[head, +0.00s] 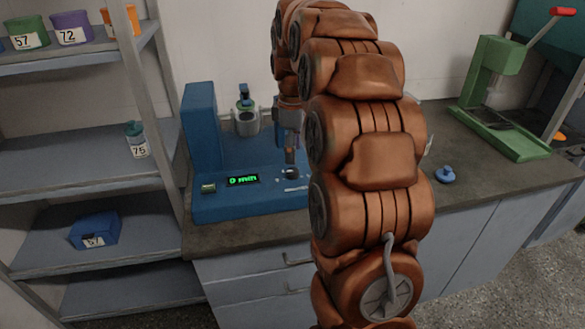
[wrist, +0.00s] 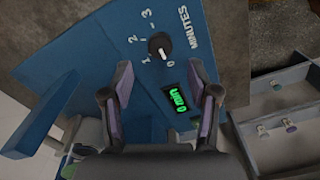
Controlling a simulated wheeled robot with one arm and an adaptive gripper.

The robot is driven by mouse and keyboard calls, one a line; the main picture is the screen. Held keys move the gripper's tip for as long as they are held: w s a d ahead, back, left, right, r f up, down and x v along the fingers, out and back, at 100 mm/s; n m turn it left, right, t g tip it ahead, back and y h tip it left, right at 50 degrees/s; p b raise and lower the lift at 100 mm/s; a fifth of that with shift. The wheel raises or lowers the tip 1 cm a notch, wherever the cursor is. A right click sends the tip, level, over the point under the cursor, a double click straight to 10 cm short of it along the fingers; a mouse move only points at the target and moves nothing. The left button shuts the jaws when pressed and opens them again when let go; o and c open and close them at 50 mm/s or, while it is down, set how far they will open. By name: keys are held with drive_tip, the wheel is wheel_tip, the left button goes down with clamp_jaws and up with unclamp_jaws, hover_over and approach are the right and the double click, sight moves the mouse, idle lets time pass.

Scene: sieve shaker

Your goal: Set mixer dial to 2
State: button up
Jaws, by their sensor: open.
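The blue mixer (head: 235,207) stands on the counter in the head view. Its black dial (head: 292,173) sits on the front panel, right of a green display (head: 243,180) that reads 0 min. In the wrist view the dial (wrist: 158,44) is ringed by marks 0 to 3 beside the word MINUTES. Its white pointer appears to face 0. The display (wrist: 178,102) reads 0 min there too. My gripper (wrist: 161,78) is open and empty, its fingers spread to either side below the dial, apart from it. In the head view my gripper (head: 291,156) is just above the dial.
A shelf unit (head: 75,182) with labelled containers stands left of the mixer. A green press (head: 495,90) with a red handle stands on the right counter, and a small blue object (head: 445,175) lies nearer.

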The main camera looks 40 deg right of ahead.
sight(293, 170)
drive_tip(key=shift+f, duration=3)
clamp_jaws()
